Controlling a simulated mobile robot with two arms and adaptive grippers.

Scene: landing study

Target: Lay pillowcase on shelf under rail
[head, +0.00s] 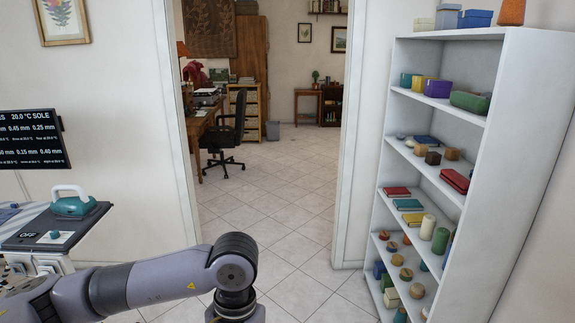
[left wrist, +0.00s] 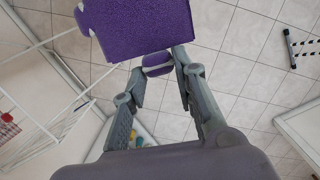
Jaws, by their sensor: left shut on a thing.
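In the left wrist view my left gripper (left wrist: 157,63) is shut on a purple cloth (left wrist: 140,25), which looks like the folded pillowcase. A small part of the cloth shows between the fingers, and a wider flat part spreads beyond the tips. It is held above the tiled floor. In the head view my left arm crosses the bottom, and its gripper and the cloth are below the frame. I cannot make out a shelf under a rail for certain. My right gripper is in neither view.
A white bookcase (head: 529,110) with boxes, books and jars stands at the right. A doorway ahead opens onto a study with an office chair (head: 226,135). White thin bars (left wrist: 62,122) show in the left wrist view. Floor through the doorway is clear.

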